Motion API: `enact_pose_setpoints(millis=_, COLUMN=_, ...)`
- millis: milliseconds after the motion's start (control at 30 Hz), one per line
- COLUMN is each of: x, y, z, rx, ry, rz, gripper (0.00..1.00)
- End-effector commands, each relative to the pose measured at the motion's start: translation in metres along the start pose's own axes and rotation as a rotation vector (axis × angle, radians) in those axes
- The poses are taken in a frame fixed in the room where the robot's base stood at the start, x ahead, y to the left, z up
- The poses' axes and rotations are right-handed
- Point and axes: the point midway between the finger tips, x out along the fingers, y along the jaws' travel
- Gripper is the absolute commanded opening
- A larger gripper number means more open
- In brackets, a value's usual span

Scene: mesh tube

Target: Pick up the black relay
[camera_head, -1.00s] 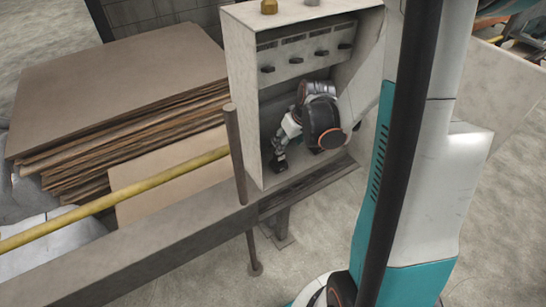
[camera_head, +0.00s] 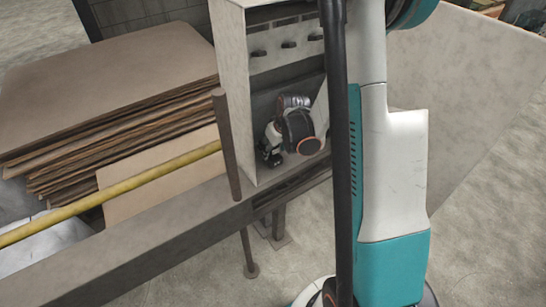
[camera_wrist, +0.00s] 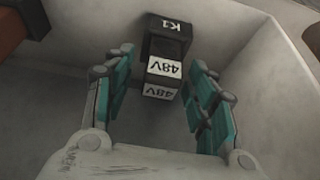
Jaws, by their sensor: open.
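The black relay (camera_wrist: 166,50) shows in the wrist view as a dark block with white labels reading K1 and 48V. It stands between the teal-padded fingers of my gripper (camera_wrist: 162,72), toward their tips. The fingers are spread apart, with a visible gap on each side of the relay. In the head view my gripper (camera_head: 271,143) is low inside the open grey cabinet (camera_head: 232,90). A small dark shape at its fingertips there is too small to tell as relay or finger.
A rusty post (camera_head: 226,145) and a yellow pipe (camera_head: 130,188) are left of the cabinet. Stacked boards (camera_head: 120,110) lie farther left.

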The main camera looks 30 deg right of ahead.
Motion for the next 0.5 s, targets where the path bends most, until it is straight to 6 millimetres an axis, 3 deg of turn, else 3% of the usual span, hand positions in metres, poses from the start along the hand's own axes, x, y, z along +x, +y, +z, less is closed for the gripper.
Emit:
enact_pose_setpoints(millis=233, x=0.002, y=-0.0002, z=-0.0002, rx=0.0, ry=0.0, rz=0.0, gripper=0.49)
enact_pose_setpoints(millis=433, x=0.0019, y=-0.0002, z=-0.0001, rx=0.0, ry=0.0, rz=0.0, gripper=0.04)
enact_pose_setpoints(millis=500, x=0.0019, y=-0.0002, z=-0.0001, rx=0.0, ry=0.0, rz=0.0, gripper=0.03)
